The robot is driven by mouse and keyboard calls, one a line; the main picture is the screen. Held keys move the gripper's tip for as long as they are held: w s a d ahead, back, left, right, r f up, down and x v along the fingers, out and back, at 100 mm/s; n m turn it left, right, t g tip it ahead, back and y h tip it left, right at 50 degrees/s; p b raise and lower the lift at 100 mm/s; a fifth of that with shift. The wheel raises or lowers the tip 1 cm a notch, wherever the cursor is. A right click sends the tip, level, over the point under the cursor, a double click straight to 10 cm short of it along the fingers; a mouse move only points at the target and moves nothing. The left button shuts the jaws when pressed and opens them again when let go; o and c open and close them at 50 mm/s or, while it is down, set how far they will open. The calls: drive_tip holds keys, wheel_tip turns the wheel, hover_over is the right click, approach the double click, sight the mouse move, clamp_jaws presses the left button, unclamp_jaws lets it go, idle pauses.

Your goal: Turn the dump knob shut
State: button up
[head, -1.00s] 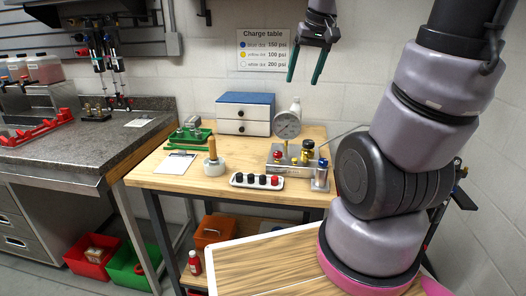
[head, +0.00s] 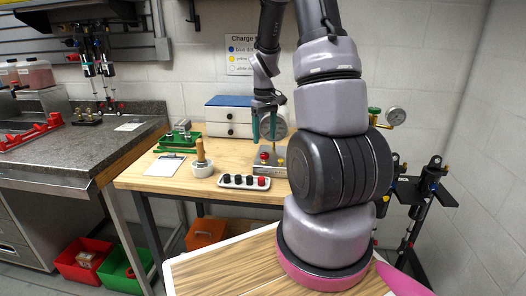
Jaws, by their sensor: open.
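The metal charge block (head: 270,170) sits on the wooden table, partly hidden behind my arm. A red knob (head: 264,156) stands at its left front and a small yellow knob (head: 281,161) to its right. A thin gold stem (head: 274,147) rises behind them. I cannot tell which knob is the dump knob; the block's right side is hidden by my arm. My gripper (head: 265,137) points down with its teal fingers apart, just above and behind the red knob. It appears empty; contact with any part cannot be made out.
A white tray of dark and red caps (head: 243,187) lies in front of the block. A blue-topped drawer box (head: 228,117) and a gauge stand behind. A gauge (head: 395,116) shows right of my arm.

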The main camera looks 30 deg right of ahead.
sight(265, 154)
wheel_tip(265, 154, down, 6)
drive_tip(key=shift+f, duration=0.2)
drive_tip(key=shift+c, duration=0.4)
clamp_jaws()
